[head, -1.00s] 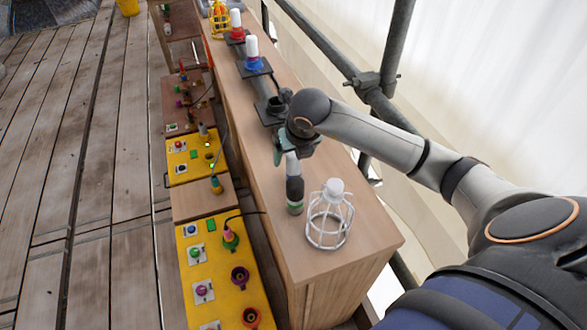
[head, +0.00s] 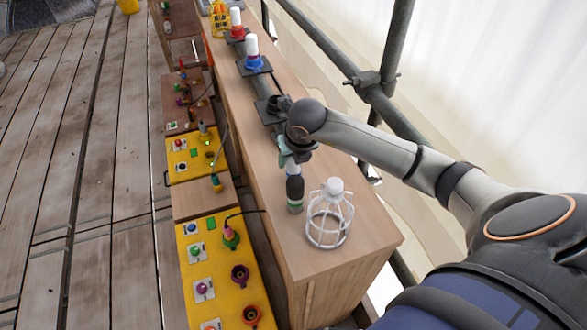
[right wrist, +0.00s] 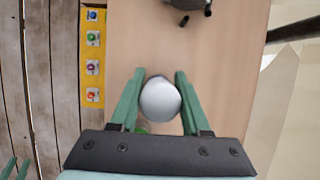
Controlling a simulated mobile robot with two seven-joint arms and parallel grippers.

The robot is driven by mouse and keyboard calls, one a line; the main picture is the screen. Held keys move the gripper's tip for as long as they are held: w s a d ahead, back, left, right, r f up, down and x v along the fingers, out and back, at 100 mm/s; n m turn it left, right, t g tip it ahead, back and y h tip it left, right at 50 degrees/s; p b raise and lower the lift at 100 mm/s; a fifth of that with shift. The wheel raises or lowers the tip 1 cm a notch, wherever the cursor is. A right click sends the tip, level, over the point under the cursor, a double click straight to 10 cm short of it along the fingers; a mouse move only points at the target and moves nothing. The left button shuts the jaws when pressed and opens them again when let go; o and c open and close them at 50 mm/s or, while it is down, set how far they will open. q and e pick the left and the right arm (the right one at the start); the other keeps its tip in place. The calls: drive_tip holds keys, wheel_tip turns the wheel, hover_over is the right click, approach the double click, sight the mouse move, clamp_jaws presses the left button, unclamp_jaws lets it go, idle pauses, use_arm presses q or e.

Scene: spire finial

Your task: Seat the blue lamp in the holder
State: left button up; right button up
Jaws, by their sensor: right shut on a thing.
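A lamp with a white dome and a blue base (head: 253,55) stands in a black bracket on the wooden counter. My right gripper (head: 293,158) is over the near part of the counter, shut on an upright dark, bottle-like thing (head: 295,190) with a pale, green-marked foot. In the right wrist view the green fingers (right wrist: 160,98) stand either side of its pale round top (right wrist: 161,101). I cannot tell whether its foot touches the counter. A dark fixture beyond my gripper (head: 272,108) is partly hidden by it. Two green tips, apparently my left gripper's (right wrist: 15,168), show apart at the lower left.
A white wire cage (head: 328,222) stands close to the right of the held thing. A red-based lamp (head: 237,25) is farther along the counter. Yellow panels (head: 205,255) with buttons and sockets lie lower left. Scaffold tubes (head: 398,50) run along the right.

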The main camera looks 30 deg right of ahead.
clamp_jaws()
